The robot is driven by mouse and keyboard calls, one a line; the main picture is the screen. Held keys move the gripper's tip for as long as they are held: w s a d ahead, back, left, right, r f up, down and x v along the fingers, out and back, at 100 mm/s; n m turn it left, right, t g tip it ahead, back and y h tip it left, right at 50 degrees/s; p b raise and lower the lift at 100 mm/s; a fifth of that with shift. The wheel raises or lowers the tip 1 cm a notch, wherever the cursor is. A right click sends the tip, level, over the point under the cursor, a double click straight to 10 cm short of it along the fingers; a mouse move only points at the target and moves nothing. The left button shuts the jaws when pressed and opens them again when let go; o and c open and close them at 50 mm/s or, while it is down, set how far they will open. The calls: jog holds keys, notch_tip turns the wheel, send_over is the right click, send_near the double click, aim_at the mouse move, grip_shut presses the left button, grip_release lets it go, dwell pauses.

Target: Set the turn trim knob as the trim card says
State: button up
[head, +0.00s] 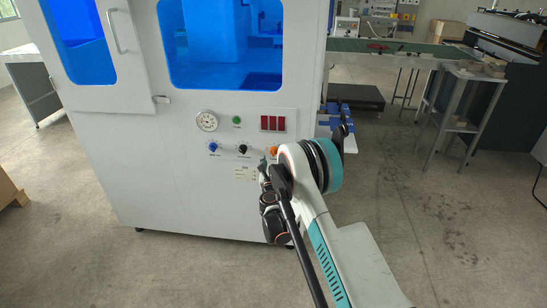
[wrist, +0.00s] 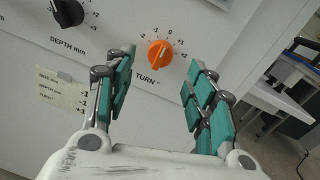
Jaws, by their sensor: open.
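The orange turn trim knob (wrist: 159,54) is on the white panel, under a scale from -2 to +2 and above the label "TURN °". Its pointer setting is too small to read surely. In the head view the knob (head: 273,150) shows just above my arm's end. My gripper (wrist: 162,60) is open and empty, its teal-padded fingers on either side of the knob in the picture; contact is not visible. The trim card (wrist: 62,97) is at the left, under a grey clip; its lines seem to read -1, -1 and, for turn, +1. It also shows in the head view (head: 245,173).
A black depth knob (wrist: 68,12) is left of the orange one; in the head view a blue knob (head: 213,147) is farther left. Above them are a dial gauge (head: 207,121), a green button (head: 237,120) and red displays (head: 272,123). The floor (head: 400,200) at right is clear.

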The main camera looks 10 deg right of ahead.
jog(key=shift+b+x, duration=0.65)
jog(key=shift+x, duration=2.15)
jog(key=shift+c, duration=0.6)
jog(key=c, duration=0.9)
